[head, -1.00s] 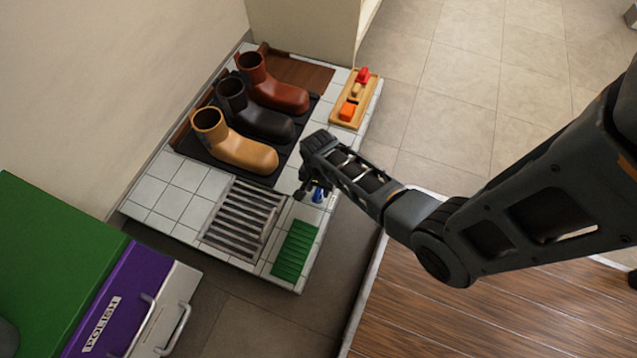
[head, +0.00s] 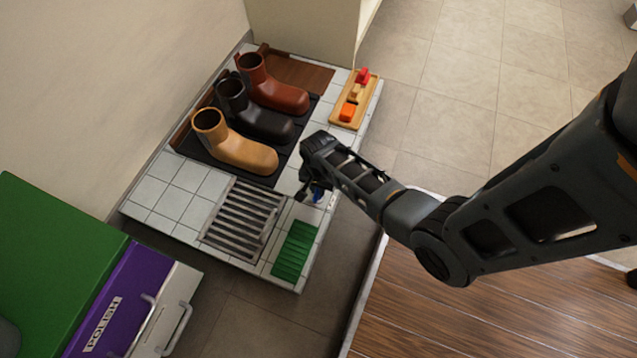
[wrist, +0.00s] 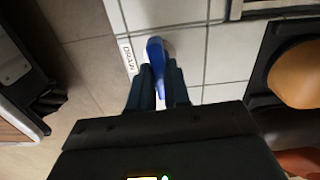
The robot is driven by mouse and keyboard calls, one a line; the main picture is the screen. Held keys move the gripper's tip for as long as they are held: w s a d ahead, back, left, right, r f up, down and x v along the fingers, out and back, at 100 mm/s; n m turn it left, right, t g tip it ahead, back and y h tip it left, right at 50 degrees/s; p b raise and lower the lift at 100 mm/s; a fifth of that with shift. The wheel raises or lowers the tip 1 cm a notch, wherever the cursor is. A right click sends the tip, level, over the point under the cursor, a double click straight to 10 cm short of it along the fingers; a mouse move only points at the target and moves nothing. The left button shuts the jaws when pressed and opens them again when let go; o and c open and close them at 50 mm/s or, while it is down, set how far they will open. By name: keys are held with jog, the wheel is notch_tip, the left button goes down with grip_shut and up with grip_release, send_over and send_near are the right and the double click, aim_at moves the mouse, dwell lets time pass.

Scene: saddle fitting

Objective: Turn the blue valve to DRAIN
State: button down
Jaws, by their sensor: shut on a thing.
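The blue valve (wrist: 155,50) is mounted on the white tiled platform. In the wrist view its lever lies between the two fingers of my gripper (wrist: 160,85), which is shut on it. The lever's wide end points up in the picture, toward the DRAIN label (wrist: 127,57) just to its left. In the head view only a small part of the blue valve (head: 317,194) shows beside my gripper (head: 310,196); the rest is hidden by the fingers.
Three boots, tan (head: 240,148), black (head: 254,114) and brown (head: 274,85), stand on a dark mat. A metal grate (head: 243,218) and a green pad (head: 294,251) lie near the valve. A wooden tray (head: 361,91) holds red and orange pieces. A purple POLISH drawer (head: 118,295) is at lower left.

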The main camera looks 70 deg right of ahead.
jog(key=n+p, duration=0.2)
jog(key=n, duration=0.2)
jog(key=shift+r+n, duration=0.1)
jog(key=shift+n, duration=0.2)
jog(key=n+p, duration=0.2)
jog(key=n, duration=0.7)
jog(key=shift+p, duration=0.35)
jog(key=shift+n, duration=1.9)
jog(key=c, duration=1.1)
grip_release()
